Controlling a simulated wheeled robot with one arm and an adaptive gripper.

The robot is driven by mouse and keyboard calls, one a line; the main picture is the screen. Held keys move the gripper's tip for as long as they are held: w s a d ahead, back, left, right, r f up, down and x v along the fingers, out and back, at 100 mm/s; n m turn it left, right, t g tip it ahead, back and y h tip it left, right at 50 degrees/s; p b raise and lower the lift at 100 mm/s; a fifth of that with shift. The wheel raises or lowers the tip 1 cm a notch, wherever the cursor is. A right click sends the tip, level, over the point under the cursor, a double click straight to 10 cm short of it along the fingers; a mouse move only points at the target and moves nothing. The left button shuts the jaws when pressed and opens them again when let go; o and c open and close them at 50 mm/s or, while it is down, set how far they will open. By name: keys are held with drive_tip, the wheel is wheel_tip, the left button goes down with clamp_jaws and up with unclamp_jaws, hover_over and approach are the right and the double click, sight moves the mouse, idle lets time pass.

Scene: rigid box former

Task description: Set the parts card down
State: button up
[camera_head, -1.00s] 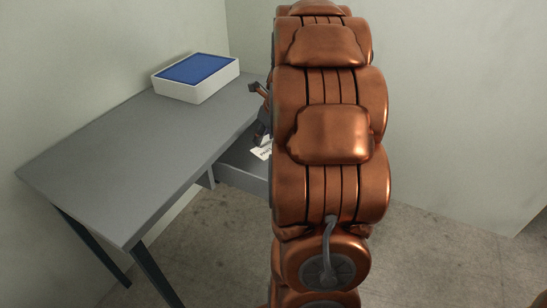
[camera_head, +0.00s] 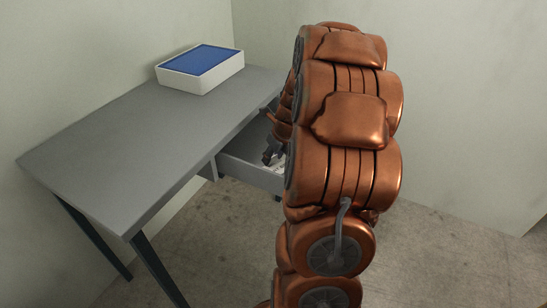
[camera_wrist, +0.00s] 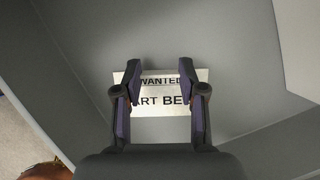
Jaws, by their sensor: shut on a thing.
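The parts card (camera_wrist: 160,103) is a pale card with dark printed letters, "ART BE" in part and "WANTED" above. In the wrist view it lies between the two fingers of my gripper (camera_wrist: 160,95), which is shut on it. In the head view my gripper (camera_head: 270,156) points down into the open drawer (camera_head: 250,174) of the grey desk, and a white bit of card shows beside it. The fingers cover parts of the card's print. I cannot tell whether the card touches the drawer floor.
The grey desk top (camera_head: 120,140) is mostly bare. A white box with a blue top (camera_head: 200,66) stands at its back by the wall. Drawer walls (camera_wrist: 55,70) stand around my gripper. My copper arm hides the drawer's right part.

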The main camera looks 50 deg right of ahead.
sight(283, 170)
drive_tip(key=shift+f, duration=0.15)
drive_tip(key=o, duration=0.7)
drive_tip(key=shift+f, duration=0.1)
drive_tip(key=shift+o, duration=0.2)
drive_tip(key=p+v, duration=0.2)
drive_tip(key=v, duration=1)
drive_tip(key=s+a+n+g+y, duration=0.2)
drive_tip(key=s+a+n+g, duration=0.15)
drive_tip(key=a+n, duration=1.6)
drive_tip(key=s+a+n+g, duration=0.2)
drive_tip(key=s+a+n, duration=0.4)
drive_tip(key=s+n, duration=0.2)
drive_tip(key=s+a+f+n+g+h, duration=0.1)
drive_tip(key=s+a+n+g, duration=0.1)
drive_tip(key=s+a+n, duration=0.4)
drive_tip(key=s+n, duration=0.2)
drive_tip(key=n, duration=0.2)
drive_tip(key=shift+s+f+h, duration=0.3)
